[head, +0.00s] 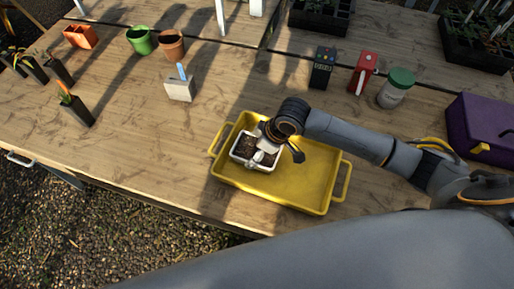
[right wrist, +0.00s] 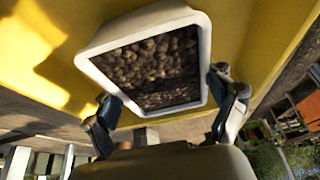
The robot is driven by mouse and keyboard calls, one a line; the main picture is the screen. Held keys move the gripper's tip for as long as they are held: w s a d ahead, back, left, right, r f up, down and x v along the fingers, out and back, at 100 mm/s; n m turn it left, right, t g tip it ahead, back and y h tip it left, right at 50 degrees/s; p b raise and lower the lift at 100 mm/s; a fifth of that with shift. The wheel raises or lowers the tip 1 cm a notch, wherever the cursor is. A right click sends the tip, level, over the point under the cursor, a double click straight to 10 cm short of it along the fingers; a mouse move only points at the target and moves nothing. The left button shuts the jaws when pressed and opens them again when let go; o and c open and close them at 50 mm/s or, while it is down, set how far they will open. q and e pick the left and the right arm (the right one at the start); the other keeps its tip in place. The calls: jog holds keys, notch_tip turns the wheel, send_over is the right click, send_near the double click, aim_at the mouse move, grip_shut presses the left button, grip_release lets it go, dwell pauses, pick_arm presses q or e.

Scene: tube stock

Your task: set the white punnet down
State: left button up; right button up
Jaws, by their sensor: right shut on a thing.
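The white punnet (head: 249,166) holds small brown pieces and is over the left part of the yellow tray (head: 305,187) in the head view. My right gripper (head: 267,146) is shut on it, reaching in from the right. In the right wrist view the punnet's white rim (right wrist: 204,45) sits between the two fingers of the right gripper (right wrist: 167,103), with yellow tray behind it. I cannot tell whether the punnet's base touches the tray. The punnet looks about level. My left gripper is not in view.
The tray's right half is bare. Beyond the tray stand a small grey block with a blue tag (head: 180,87), a dark handheld device (head: 322,68), a red box (head: 362,73), a green-lidded jar (head: 396,88) and a purple case (head: 482,128). Pots stand at the left.

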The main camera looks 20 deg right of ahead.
jog(key=o, duration=1.2)
jog(key=shift+f, duration=0.15)
jog(key=v, duration=1.2)
jog(key=shift+r, duration=0.2)
jog(key=shift+s+a+f, duration=0.1)
jog(key=shift+a, duration=0.05)
